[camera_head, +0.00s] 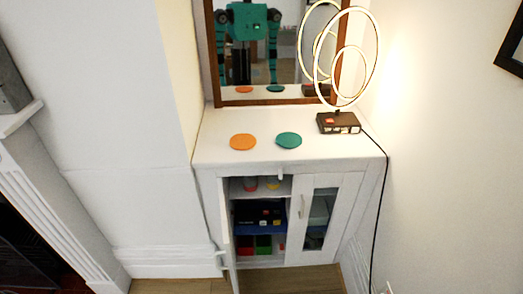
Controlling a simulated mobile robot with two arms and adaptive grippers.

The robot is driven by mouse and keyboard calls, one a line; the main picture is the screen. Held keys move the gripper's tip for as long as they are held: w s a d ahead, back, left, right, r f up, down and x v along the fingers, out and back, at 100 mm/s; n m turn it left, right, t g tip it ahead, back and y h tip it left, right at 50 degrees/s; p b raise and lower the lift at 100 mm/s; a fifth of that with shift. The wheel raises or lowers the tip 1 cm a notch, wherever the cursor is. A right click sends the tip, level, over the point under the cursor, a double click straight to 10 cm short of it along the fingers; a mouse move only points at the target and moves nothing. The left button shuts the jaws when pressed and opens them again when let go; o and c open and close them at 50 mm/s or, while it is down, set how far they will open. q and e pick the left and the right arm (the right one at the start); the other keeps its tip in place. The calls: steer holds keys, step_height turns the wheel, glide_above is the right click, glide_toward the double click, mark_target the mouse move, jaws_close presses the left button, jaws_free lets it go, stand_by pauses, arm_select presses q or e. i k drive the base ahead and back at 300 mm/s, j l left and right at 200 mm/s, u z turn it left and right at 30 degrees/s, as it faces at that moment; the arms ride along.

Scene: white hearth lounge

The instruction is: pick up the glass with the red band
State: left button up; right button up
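Two small glass-like items stand on the upper shelf of the white cabinet (290,155), behind its open left door (226,232). The left one (250,184) shows a reddish band and the right one (272,183) a yellowish one. Both are small here, and the cabinet top hides their upper parts. Neither of my grippers shows directly in the head view. A teal robot body with hanging arms appears only as a reflection in the mirror (290,60).
An orange disc (243,142) and a green disc (289,140) lie on the cabinet top. A ring lamp (339,122) stands at its right, its cord hanging down the right side. Dark, red and green boxes (263,243) fill lower shelves. The right glass door (320,215) is shut.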

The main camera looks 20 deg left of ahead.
mark_target(250, 182)
steer(key=j+u, duration=0.25)
steer(key=j, duration=1.05)
